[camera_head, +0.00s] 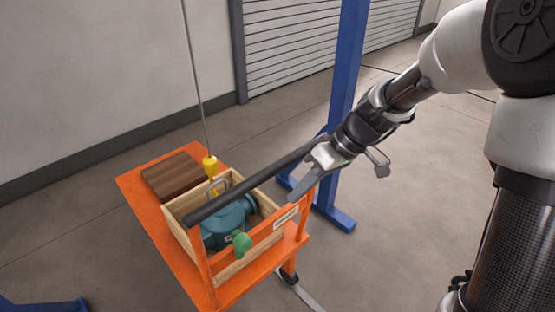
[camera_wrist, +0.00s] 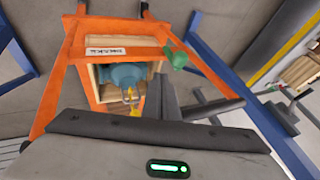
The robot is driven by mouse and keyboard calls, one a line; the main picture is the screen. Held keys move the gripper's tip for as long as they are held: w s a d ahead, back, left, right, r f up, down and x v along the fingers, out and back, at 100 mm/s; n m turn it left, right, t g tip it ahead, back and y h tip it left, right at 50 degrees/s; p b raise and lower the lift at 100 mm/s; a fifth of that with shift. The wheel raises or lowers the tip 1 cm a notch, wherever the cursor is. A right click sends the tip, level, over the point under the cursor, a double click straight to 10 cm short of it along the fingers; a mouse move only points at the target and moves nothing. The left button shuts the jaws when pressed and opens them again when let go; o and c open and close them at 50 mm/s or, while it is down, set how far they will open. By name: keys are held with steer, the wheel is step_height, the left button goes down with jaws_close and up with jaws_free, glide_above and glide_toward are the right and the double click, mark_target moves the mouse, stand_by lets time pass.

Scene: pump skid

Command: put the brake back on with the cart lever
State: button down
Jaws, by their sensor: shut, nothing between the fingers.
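The orange cart (camera_head: 150,215) stands below and left of my arm, with a black push bar (camera_head: 250,182) across its near end. A green knob (camera_head: 241,243) stands at its orange end panel; it looks like the cart lever's end, but its shaft is not clear. In the wrist view the green knob (camera_wrist: 176,58) is beside the panel, right of a white label (camera_wrist: 105,51). My gripper (camera_head: 297,197) is shut and empty, close to the bar's right end and up and right of the knob. Whether it touches the bar I cannot tell.
A wooden crate (camera_head: 178,208) with a teal pump (camera_head: 222,228) sits on the cart, beside a brown block (camera_head: 173,176). A yellow hook (camera_head: 210,166) hangs on a cable over it. A blue post (camera_head: 345,70) stands behind. The floor to the right is mostly clear.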

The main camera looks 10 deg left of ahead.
mark_target(242, 249)
steer(key=shift+w+a+f+y, duration=0.15)
steer(key=shift+a+f, duration=0.05)
steer(key=shift+f, duration=0.25)
steer(key=shift+w+a+f+y, duration=0.15)
steer(key=shift+f, duration=0.25)
steer(key=shift+f, duration=0.1)
steer(key=s+a+f+b, duration=0.3)
steer(key=a+f, duration=0.5)
steer(key=shift+s+a+f, duration=0.2)
steer(key=shift+s+f, duration=0.1)
steer(key=shift+f, duration=0.05)
steer(key=shift+a+r, duration=0.1)
